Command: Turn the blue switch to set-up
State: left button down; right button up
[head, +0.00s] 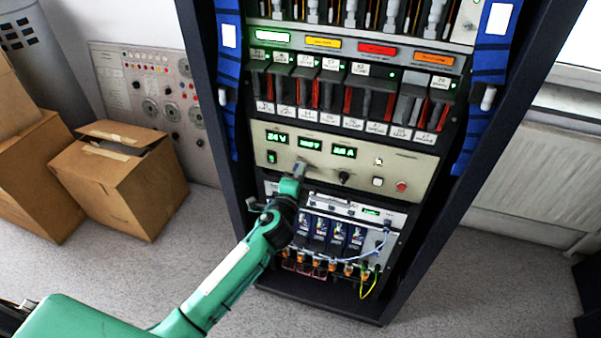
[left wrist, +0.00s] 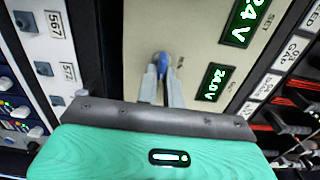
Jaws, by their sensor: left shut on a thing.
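The blue switch (left wrist: 158,60) shows in the left wrist view as a small blue knob on the cream panel (left wrist: 195,35). My left gripper (left wrist: 161,78) is shut on it, with one finger on either side. Its lettering and the set-up mark cannot be read. In the head view my left gripper (head: 301,168) reaches up to the panel (head: 415,172), below the green displays, and hides the switch. My right gripper is not in view.
A black knob (head: 343,177) and a red button (head: 401,187) sit to the right on the same panel. Below is a module row (head: 330,232) with blue and yellow cables. Cardboard boxes (head: 120,185) stand on the floor at left. Floor in front is clear.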

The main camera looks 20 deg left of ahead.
pick_arm(q)
jog(key=c, duration=1.5)
grip_release()
jog(key=shift+c, duration=0.2)
